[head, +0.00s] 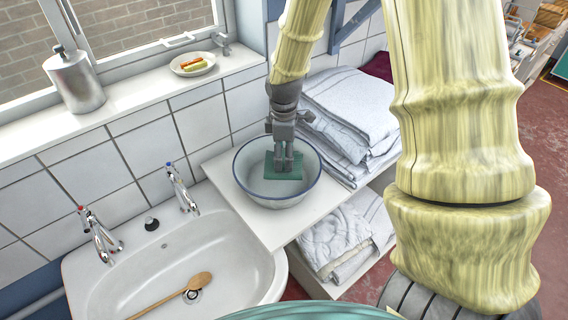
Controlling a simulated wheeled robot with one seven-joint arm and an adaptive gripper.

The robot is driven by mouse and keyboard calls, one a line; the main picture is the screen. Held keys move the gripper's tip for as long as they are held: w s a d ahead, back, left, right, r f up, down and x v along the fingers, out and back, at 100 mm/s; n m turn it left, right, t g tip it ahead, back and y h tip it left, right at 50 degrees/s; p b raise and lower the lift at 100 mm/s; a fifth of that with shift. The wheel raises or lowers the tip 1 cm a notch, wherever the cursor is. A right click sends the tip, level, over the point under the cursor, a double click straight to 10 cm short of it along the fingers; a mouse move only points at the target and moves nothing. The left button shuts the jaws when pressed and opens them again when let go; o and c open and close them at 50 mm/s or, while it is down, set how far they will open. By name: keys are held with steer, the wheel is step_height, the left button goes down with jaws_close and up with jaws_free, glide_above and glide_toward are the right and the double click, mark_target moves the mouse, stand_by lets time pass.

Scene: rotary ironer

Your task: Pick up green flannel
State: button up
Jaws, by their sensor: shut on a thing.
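The green flannel (284,178) is a small dark green cloth in the enamel bowl (277,200), which is pale with a blue rim. My gripper (283,168) reaches down into the bowl from above. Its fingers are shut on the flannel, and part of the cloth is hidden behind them. Whether the cloth still touches the bowl's floor cannot be told from this view.
The bowl stands on a white shelf top (222,180). Folded towels (350,105) are stacked close to its right, with more towels (340,235) below. A sink (170,265) with taps and a wooden spoon (185,290) lies at the left. The tiled wall rises behind.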

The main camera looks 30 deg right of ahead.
mark_target(284, 156)
steer(key=shift+r, duration=0.95)
steer(key=shift+r+p, duration=1.5)
steer(key=shift+r, duration=0.05)
